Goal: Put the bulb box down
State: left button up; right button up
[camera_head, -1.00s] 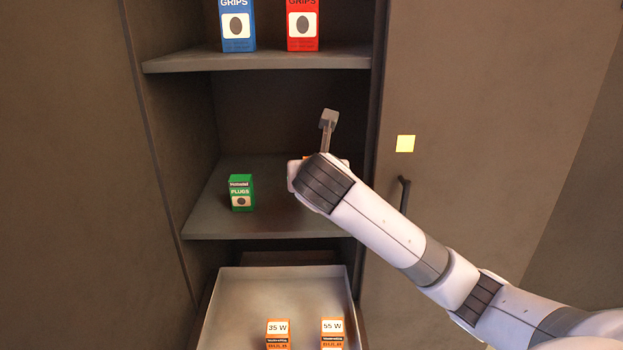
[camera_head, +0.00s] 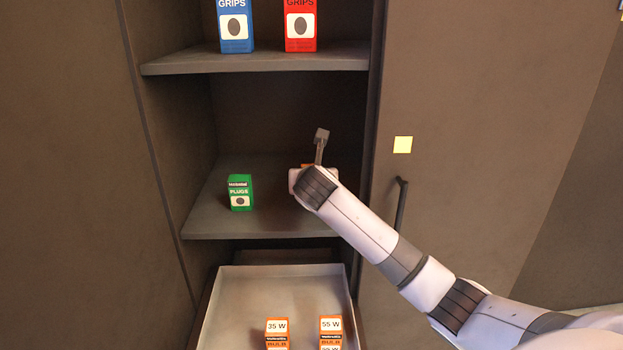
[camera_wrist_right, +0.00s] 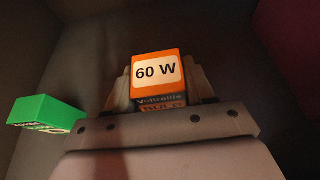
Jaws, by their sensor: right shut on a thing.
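The bulb box (camera_wrist_right: 157,78) is orange with a white label reading 60 W. In the right wrist view it sits between the fingers of my right gripper (camera_wrist_right: 160,88), which is shut on it. In the head view my right gripper (camera_head: 314,172) is inside the middle shelf (camera_head: 270,222) bay, at its right side. My own wrist hides nearly all of the box there, so I cannot tell whether the box touches the shelf. My left gripper is not in view.
A green plugs box (camera_head: 240,192) stands on the same shelf, to the left. Blue (camera_head: 235,28) and red (camera_head: 300,28) grips boxes stand above. An open drawer (camera_head: 230,290) below holds 35 W (camera_head: 277,328) and 55 W (camera_head: 330,325) bulb boxes. A door handle (camera_head: 401,205) is at right.

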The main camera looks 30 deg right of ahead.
jog(key=shift+w+d+f, duration=0.15)
jog(key=shift+w+f, duration=0.05)
jog(key=shift+f, duration=0.2)
jog(key=o, duration=1)
jog(key=shift+f, duration=0.15)
jog(key=v, duration=1.2)
jog(key=shift+s, duration=0.1)
